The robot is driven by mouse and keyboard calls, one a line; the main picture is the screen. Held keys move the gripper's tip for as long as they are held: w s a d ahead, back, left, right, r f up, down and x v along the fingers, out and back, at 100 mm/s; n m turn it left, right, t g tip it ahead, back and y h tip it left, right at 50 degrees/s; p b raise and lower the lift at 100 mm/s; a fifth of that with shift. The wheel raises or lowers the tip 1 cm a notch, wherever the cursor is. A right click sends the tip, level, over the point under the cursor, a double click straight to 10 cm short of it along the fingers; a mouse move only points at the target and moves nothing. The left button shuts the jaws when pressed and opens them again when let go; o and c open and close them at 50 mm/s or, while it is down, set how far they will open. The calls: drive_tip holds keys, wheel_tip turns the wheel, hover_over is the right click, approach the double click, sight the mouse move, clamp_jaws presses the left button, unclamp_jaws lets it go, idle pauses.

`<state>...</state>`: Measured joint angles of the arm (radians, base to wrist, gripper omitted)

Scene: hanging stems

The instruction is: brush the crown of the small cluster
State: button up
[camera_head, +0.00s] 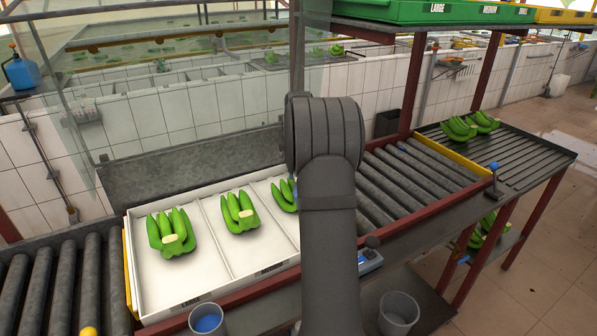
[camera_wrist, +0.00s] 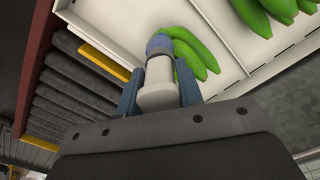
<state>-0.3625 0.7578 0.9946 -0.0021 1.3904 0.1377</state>
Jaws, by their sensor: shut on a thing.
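A white tray (camera_head: 140,272) with three compartments holds green banana clusters. The left compartment has a large cluster (camera_head: 171,233), the middle one another cluster (camera_head: 239,212). The right cluster, taken as the small cluster (camera_head: 281,197), is partly hidden behind my arm. In the wrist view my gripper (camera_wrist: 158,78) is shut on a white-handled brush (camera_wrist: 158,70) with a blue head. The blue head is beside or over the small cluster (camera_wrist: 198,55); I cannot tell if it touches the crown. In the head view my arm hides the gripper.
Rollers (camera_head: 415,177) run right of the tray to a rack (camera_head: 540,146) with more bananas (camera_head: 459,129). A cup with blue contents (camera_head: 207,320) and a grey cup (camera_head: 399,312) stand in front. A dark back panel (camera_head: 190,165) rises behind the tray.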

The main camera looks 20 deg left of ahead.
drive_tip(key=shift+w+d, duration=0.55)
drive_tip(key=shift+w, duration=0.05)
drive_tip(key=shift+r, duration=0.1)
drive_tip(key=shift+s+a, duration=0.7)
drive_tip(key=shift+s, duration=0.1)
drive_tip(key=shift+w+d, duration=0.7)
drive_tip(key=shift+w, duration=0.1)
drive_tip(key=shift+s+a, duration=0.1)
drive_tip(key=shift+r, duration=3.5)
